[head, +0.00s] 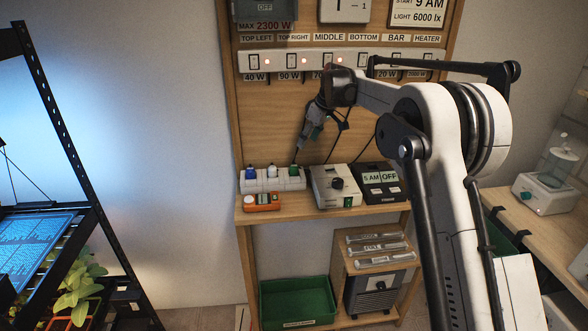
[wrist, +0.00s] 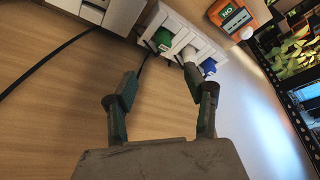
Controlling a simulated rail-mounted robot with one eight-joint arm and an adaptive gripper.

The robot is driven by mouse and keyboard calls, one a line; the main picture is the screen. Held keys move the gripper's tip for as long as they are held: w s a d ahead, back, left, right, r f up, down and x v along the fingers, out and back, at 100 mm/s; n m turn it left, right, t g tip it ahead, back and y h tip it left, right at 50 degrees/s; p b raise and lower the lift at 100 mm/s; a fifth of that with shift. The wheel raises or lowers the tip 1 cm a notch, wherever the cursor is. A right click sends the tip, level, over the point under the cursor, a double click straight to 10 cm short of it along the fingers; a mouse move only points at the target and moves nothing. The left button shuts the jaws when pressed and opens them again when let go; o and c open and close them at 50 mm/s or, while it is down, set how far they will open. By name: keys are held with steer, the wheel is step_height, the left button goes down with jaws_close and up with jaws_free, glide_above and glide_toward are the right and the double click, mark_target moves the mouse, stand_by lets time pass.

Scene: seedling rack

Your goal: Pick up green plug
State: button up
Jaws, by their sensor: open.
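The green plug (head: 293,169) stands at the right end of a white power strip (head: 273,184) on the wooden shelf. In the wrist view the green plug (wrist: 161,39) shows beyond my fingertips, toward the left end of the strip (wrist: 178,27). A white plug (head: 272,171) and a blue plug (head: 250,173) stand in the same strip. My gripper (head: 303,142) is above the strip near the green plug. In the wrist view my gripper (wrist: 169,86) has its fingers spread with nothing between them, apart from the plug.
A dark cable rises beside the green plug. An orange meter (head: 262,202) lies in front. A switch panel (head: 295,62) is on the board above.

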mark_target(294, 165)
steer(key=p+x, duration=0.1)
steer(key=x, duration=0.8)
steer(key=shift+w+a, duration=0.15)
steer(key=shift+s+a+p+x, duration=0.15)
steer(key=shift+p+x, duration=0.15)
steer(key=shift+x, duration=1)
steer(key=shift+s+a+p+x, duration=0.15)
steer(key=shift+p+x, duration=0.15)
steer(key=shift+x, duration=1)
steer(key=shift+d, duration=0.1)
jaws_close()
steer(key=shift+r, duration=0.15)
